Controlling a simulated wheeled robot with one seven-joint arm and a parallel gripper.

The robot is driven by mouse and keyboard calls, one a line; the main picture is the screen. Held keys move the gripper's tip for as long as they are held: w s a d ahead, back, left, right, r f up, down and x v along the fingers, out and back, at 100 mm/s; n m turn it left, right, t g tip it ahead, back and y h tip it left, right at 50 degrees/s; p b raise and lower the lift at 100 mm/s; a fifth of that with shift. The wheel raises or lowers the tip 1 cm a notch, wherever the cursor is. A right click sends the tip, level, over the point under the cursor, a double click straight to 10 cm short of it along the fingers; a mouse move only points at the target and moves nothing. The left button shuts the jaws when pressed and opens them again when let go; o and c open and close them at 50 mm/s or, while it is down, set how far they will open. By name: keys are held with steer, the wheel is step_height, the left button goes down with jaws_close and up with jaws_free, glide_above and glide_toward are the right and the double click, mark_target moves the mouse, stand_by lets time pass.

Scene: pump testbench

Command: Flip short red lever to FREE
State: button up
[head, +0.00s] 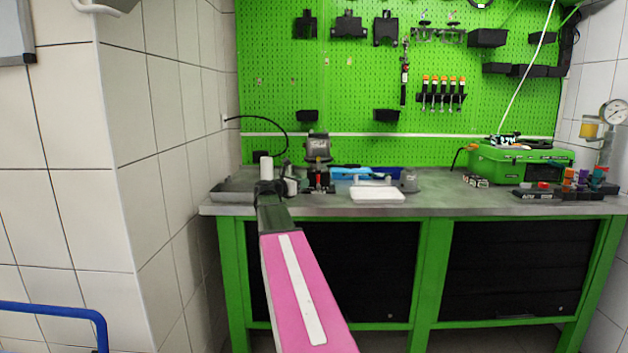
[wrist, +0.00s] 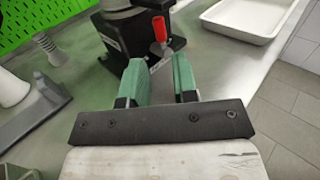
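The pump unit (head: 318,150) stands on the metal bench, with small red parts low on its front. In the wrist view a red lever (wrist: 159,28) on a metal stem points up from the unit's black base (wrist: 130,38). I cannot read any marking such as FREE by it, nor tell its setting. My gripper (wrist: 159,70) has two green fingers standing apart with an empty gap. The lever is just beyond the fingertips, in line with the gap, and does not appear to be held. In the head view my gripper (head: 270,188) is left of the pump.
A white tray (head: 378,196) lies right of the pump. A grey tray (head: 230,192) and a white cylinder (head: 266,167) are at the left. A green case (head: 485,165) stands further right. The green pegboard (head: 345,80) rises behind; a tiled wall closes the left.

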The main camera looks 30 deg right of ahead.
mark_target(318, 181)
steer(key=x, duration=0.7)
steer(key=shift+w+d, duration=0.15)
steer(key=shift+d, duration=0.25)
jaws_close()
